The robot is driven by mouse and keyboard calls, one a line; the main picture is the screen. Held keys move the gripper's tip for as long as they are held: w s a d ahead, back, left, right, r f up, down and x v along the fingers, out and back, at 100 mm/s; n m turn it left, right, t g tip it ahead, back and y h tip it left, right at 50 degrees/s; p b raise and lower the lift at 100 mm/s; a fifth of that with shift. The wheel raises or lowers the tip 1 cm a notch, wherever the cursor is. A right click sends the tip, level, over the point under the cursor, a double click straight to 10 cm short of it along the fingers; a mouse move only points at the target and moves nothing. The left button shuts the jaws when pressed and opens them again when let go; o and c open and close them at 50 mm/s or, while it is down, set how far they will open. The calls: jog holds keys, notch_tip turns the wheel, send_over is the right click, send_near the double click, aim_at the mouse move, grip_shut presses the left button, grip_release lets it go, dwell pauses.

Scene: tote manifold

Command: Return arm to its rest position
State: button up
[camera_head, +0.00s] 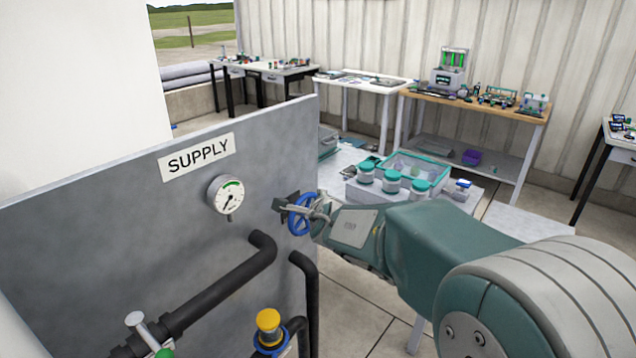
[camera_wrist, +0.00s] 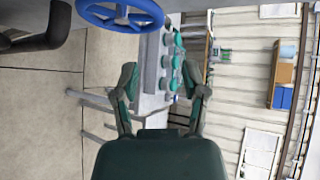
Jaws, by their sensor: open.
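My arm reaches from the lower right of the head view toward the panel. My gripper (camera_head: 312,215) is at the right edge of the grey SUPPLY panel (camera_head: 110,200), next to a blue handwheel (camera_head: 300,222). In the wrist view my gripper (camera_wrist: 160,88) has its two fingers spread wide with nothing between them. The blue handwheel (camera_wrist: 120,12) is at the top of the wrist view, beyond the fingertips. In the head view my gripper partly covers the wheel, and I cannot tell whether they touch.
The panel carries a gauge (camera_head: 226,195), black pipes (camera_head: 225,285) and a yellow knob (camera_head: 268,322). Behind the arm, a low table holds a tote (camera_head: 425,168) and several teal-lidded jars (camera_head: 391,182). A wooden bench (camera_head: 535,108) stands at the back wall. Floor tiles between are clear.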

jog(key=s+d+r+m+h, duration=0.3)
jog(key=s+d+r+m, duration=0.15)
jog(key=d+m, duration=0.5)
jog(key=s+d+r+m+h, duration=0.35)
jog(key=s+d+m, duration=0.2)
jog(key=m, duration=0.75)
jog(key=s+d+f+m+g+h, duration=0.1)
jog(key=s+d+m+g, duration=0.15)
jog(key=s+m, duration=0.35)
jog(key=s+d+f+m+g+h, duration=0.15)
jog(key=s+d+m, duration=0.25)
jog(key=m, duration=0.4)
jog(key=s+a+f+m+g+y, duration=0.1)
jog(key=s+a+f+m+y, duration=0.1)
jog(key=s+m, duration=0.5)
jog(key=s+a+f+m+g+y, duration=0.2)
jog(key=s+a+f+m+y, duration=0.1)
jog(key=s+m, duration=0.5)
jog(key=shift+s+f+m+g+y, duration=0.3)
jog(key=shift+f+m+y, duration=0.5)
jog(key=shift+m, duration=0.15)
jog(key=shift+a, duration=0.15)
